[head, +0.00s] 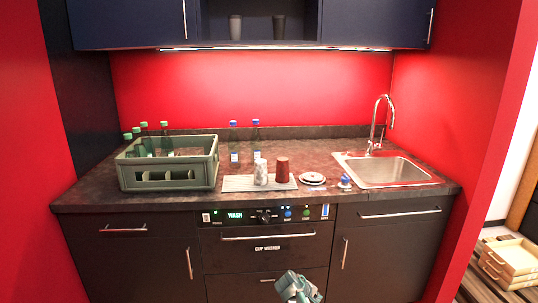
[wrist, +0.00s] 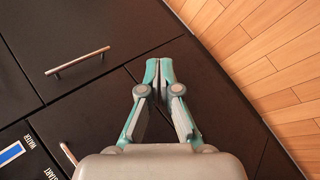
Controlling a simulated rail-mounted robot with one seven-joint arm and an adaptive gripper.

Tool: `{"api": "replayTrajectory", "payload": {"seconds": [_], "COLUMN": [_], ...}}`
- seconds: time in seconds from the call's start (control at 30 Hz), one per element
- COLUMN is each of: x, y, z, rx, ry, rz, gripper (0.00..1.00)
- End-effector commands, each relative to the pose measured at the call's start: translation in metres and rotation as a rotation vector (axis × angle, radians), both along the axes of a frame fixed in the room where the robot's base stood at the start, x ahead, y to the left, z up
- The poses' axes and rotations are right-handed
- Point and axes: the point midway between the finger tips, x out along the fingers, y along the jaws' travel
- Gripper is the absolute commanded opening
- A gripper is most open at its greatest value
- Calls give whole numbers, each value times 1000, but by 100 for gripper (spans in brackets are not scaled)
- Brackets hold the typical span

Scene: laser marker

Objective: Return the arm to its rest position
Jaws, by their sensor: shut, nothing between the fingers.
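My gripper (head: 298,290) shows at the bottom edge of the head view, low in front of the dark lower cabinets. In the wrist view its teal and grey fingers (wrist: 159,70) are together at the tips with nothing between them. Dark cabinet fronts (wrist: 90,35) lie beyond the fingers. The gripper is apart from the counter and the things on it. Most of my arm is out of view.
Cabinet handles (head: 268,237) stick out near the gripper. Wooden trays (head: 511,258) lie at right. Wood floor (wrist: 270,60) shows in the wrist view.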

Motion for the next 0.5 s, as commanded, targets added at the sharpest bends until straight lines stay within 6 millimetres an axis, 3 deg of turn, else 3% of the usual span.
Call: {"api": "replayTrajectory", "payload": {"seconds": [0.03,0.2,0.3,0.5], "x": [-33,-128,-188,-304], "y": [-3,-4,-3,5], "z": [-23,-92,-124,-165], "rx": [53,219,300,422], "ry": [42,179,266,434], "rz": [-50,-234,-343,-550], "gripper": [0,0,0,0]}}
